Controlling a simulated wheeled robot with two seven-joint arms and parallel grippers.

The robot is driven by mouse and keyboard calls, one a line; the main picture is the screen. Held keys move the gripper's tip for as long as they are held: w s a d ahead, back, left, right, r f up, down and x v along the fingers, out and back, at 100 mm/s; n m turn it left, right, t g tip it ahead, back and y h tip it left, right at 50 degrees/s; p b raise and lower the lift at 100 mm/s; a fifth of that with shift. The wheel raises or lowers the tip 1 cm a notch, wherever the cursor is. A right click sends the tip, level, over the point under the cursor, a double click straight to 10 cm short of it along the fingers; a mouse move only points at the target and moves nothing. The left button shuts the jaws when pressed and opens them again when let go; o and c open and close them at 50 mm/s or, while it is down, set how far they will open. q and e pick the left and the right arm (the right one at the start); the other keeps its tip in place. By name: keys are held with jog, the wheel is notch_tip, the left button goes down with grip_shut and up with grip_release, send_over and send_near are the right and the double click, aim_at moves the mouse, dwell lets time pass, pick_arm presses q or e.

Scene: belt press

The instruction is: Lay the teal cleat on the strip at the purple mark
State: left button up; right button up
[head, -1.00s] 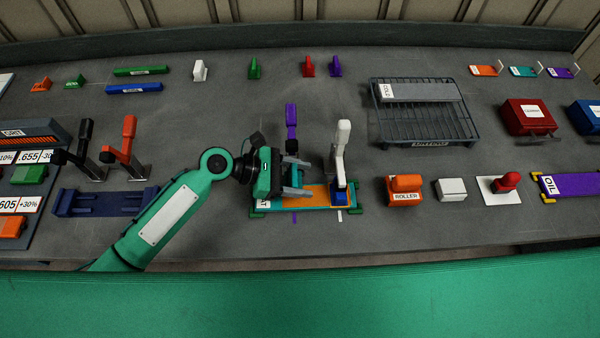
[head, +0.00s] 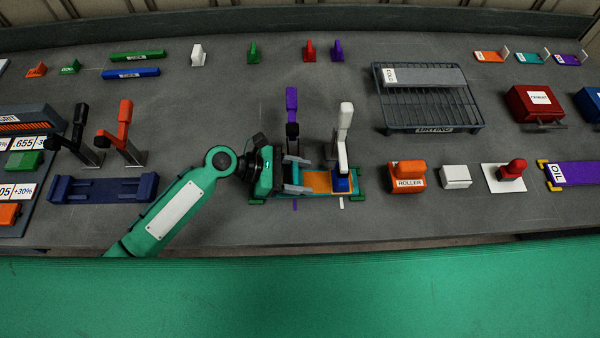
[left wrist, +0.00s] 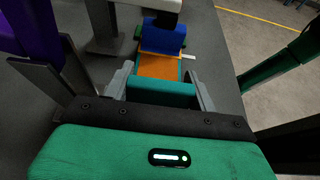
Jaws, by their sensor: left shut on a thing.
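The teal cleat (left wrist: 160,92) is gripped between the two grey fingers of my left gripper (head: 303,177), which is over the left part of the strip. The gripper's fingers also show in the left wrist view (left wrist: 162,88). The orange strip (head: 318,182) lies in a teal holder with green ends; it also shows in the left wrist view (left wrist: 158,67), right beyond the cleat. I cannot tell whether the cleat touches the strip. The purple mark (head: 295,206) is on the table in front of the strip, below the gripper. My right gripper is out of view.
A blue cleat (head: 341,184) sits on the strip's right part under a white clamp (head: 344,130), by a white mark (head: 341,203). A purple-handled clamp (head: 292,115) stands behind my gripper.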

pick_arm(q)
jog(key=shift+f, duration=0.6)
dwell(0.4)
jog(key=o, duration=1.1)
jog(key=shift+o, duration=0.2)
jog(key=shift+a, duration=0.15)
jog(key=shift+a+r, duration=0.1)
jog(key=shift+a, duration=0.25)
jog(key=b+v, duration=0.2)
jog(key=v, duration=0.9)
jog(key=shift+a+b, duration=0.3)
jog(key=shift+b, duration=0.1)
jog(key=shift+a+r, duration=0.4)
jog(key=shift+a, duration=0.15)
